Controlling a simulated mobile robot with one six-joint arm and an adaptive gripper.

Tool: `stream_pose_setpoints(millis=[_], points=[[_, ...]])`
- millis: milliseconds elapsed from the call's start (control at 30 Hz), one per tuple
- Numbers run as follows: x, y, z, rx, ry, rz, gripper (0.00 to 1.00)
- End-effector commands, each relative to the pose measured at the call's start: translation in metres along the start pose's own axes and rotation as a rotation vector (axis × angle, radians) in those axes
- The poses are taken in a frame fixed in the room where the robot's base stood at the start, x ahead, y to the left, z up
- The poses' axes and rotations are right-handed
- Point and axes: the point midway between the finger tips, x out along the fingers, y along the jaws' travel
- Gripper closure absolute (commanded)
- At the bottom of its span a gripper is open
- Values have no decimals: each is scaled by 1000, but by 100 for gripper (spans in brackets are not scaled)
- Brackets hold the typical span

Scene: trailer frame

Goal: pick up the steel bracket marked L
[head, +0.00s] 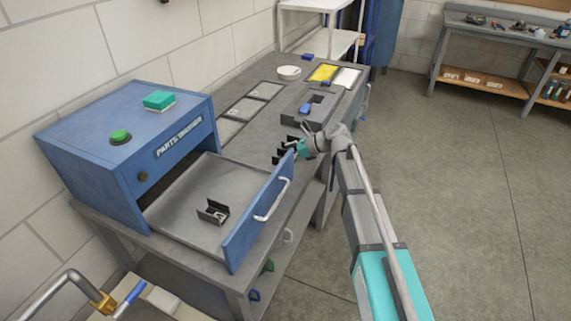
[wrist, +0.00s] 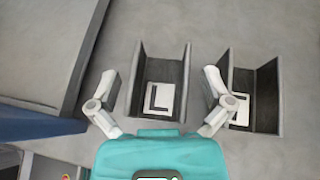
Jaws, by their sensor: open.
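Steel brackets, dark U-shaped channels, stand on the grey bench beside the parts washer. In the wrist view, one bracket (wrist: 182,75) has a white label reading L and lies between the fingers of my gripper (wrist: 161,78). A second bracket (wrist: 266,95) is at the right; its label is partly covered by my right finger, and the visible part looks like an L. My gripper is open and empty, above the brackets. In the head view, my gripper (head: 299,149) is beside the brackets (head: 281,156), which it partly hides.
The blue parts washer (head: 130,150) has its drawer (head: 178,222) pulled out, with another bracket (head: 212,211) inside, its mark unreadable. The drawer front (head: 258,215) rises near my gripper. A dark grey fixture (head: 297,116) with a blue piece (head: 305,108) stands farther back.

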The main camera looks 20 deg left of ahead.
Motion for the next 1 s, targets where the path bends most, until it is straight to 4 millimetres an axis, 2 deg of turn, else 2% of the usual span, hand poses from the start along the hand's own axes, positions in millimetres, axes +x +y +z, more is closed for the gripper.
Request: stream_pose_setpoints(millis=[100, 633, 1000], points=[[5, 0, 0, 0, 0, 0, 0], [4, 0, 0, 0, 0, -1, 0], [4, 0, 0, 0, 1, -1, 69]])
